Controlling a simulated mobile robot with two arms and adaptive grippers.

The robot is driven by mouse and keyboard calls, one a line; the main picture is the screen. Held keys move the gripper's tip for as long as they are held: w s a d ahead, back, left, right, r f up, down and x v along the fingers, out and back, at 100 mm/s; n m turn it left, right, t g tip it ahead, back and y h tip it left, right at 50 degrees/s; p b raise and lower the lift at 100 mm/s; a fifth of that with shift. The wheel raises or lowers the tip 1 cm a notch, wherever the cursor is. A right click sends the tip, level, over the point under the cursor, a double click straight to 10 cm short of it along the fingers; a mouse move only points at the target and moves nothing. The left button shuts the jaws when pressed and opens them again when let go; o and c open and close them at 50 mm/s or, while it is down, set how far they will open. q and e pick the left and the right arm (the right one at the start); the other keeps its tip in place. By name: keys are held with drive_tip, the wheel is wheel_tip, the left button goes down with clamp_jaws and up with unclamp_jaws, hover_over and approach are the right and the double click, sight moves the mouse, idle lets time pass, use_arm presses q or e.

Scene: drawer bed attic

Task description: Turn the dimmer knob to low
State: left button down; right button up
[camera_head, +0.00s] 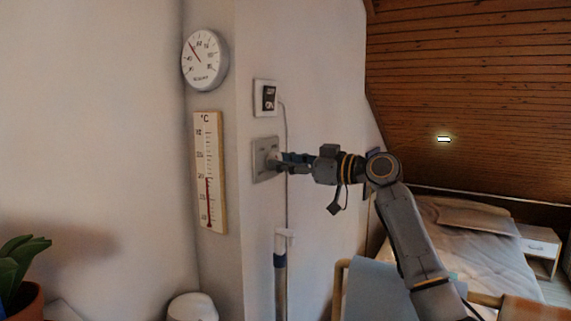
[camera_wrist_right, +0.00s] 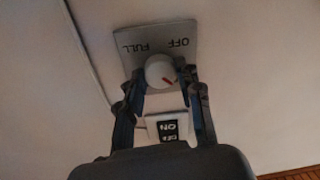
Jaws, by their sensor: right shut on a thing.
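The dimmer plate (camera_head: 262,160) is a grey square on the white wall. In the right wrist view the plate (camera_wrist_right: 156,41) carries the words FULL and OFF, upside down. The round pale dimmer knob (camera_wrist_right: 160,70) has a red mark on its face, towards the lower right in that view. My right gripper (camera_head: 281,163) reaches the plate from the right in the head view. In the right wrist view its fingers (camera_wrist_right: 161,88) stand on both sides of the knob and are shut on it. My left gripper is not in view.
A switch marked ON and OFF (camera_head: 267,98) sits above the plate, with a cable running down the wall. A round dial (camera_head: 205,60) and a thermometer (camera_head: 210,172) hang to the left. A bed (camera_head: 470,245) stands at right under the sloping wooden ceiling.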

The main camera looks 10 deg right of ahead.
drive_tip(key=shift+f, duration=0.2)
drive_tip(key=o, duration=1.1)
drive_tip(key=shift+o, duration=0.2)
drive_tip(key=shift+r, duration=0.1)
drive_tip(key=v, duration=1.2)
